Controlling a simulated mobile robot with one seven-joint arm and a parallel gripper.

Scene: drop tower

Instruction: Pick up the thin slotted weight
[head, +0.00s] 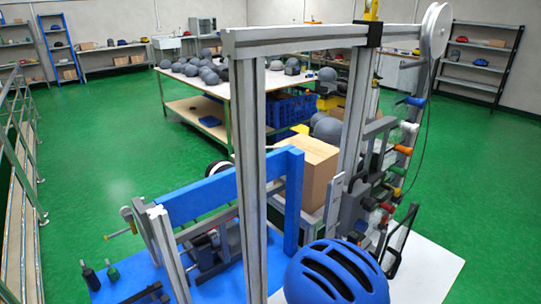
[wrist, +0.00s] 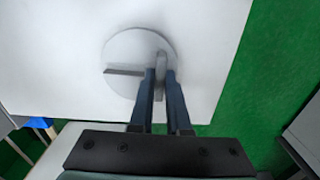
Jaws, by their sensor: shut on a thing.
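The thin slotted weight (wrist: 124,50) is a pale grey round disc with a dark straight slot on its left side. It shows in the wrist view over the white surface (wrist: 50,70); I cannot tell whether it rests on it or is slightly raised. My gripper (wrist: 161,73) reaches over the disc's right part, its two dark fingers close together. It is shut on the weight, with a narrow light part between the fingers. The exact contact is partly hidden by the fingers. I cannot make out the weight or the gripper in the head view.
In the head view, a metal drop tower frame (head: 251,170) stands in front. A blue helmet (head: 335,275) is at its foot, and a cardboard box (head: 318,165) is behind. A table with several grey helmets (head: 205,75) stands farther back. Green floor (head: 90,190) is open at left.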

